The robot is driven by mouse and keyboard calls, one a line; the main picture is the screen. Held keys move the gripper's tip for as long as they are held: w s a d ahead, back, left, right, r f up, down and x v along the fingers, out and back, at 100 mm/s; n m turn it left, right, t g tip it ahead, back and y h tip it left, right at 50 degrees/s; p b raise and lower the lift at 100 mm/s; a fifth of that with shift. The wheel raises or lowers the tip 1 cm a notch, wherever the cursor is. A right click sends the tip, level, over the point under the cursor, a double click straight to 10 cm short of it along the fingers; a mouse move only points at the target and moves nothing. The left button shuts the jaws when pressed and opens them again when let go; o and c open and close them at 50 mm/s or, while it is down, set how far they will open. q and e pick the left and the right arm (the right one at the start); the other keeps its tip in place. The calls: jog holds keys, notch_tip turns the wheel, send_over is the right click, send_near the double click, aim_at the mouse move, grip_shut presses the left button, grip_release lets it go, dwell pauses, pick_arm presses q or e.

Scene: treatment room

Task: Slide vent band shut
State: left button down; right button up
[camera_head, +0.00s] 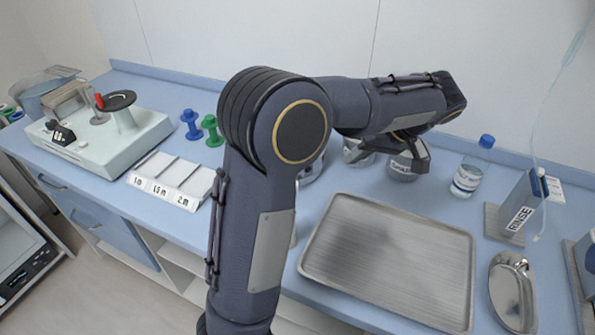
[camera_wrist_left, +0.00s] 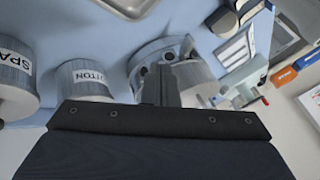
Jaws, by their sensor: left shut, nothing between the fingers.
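A round metal drum (camera_wrist_left: 201,77) stands on the counter in the left wrist view, with a band around its side and small dark fittings. In the head view only a bit of the drum (camera_head: 313,171) shows behind my left arm. I cannot tell how far its vent band is open. My left gripper (camera_head: 418,160) is shut and empty above the counter, by the metal canisters. In the left wrist view its fingers (camera_wrist_left: 160,88) overlap the drum's near side; I cannot tell if they touch it. My right gripper is not in view.
Metal canisters stand beside the drum, one labelled with "OTTON" visible (camera_wrist_left: 85,78) and one with "SPA" (camera_wrist_left: 16,80). A large metal tray (camera_head: 390,255) lies in front. A bottle (camera_head: 471,168), a RINSE holder (camera_head: 520,212) and a kidney dish (camera_head: 511,290) are at right.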

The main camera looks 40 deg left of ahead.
pick_arm(q)
jog(key=shift+w+r, duration=0.1)
jog(key=shift+w, duration=0.15)
jog(key=x, duration=1)
jog(key=shift+r, duration=0.15)
jog(key=s+a, duration=0.2)
jog(key=shift+s, duration=0.35)
jog(key=shift+s+a, duration=0.25)
jog(key=shift+s, duration=0.05)
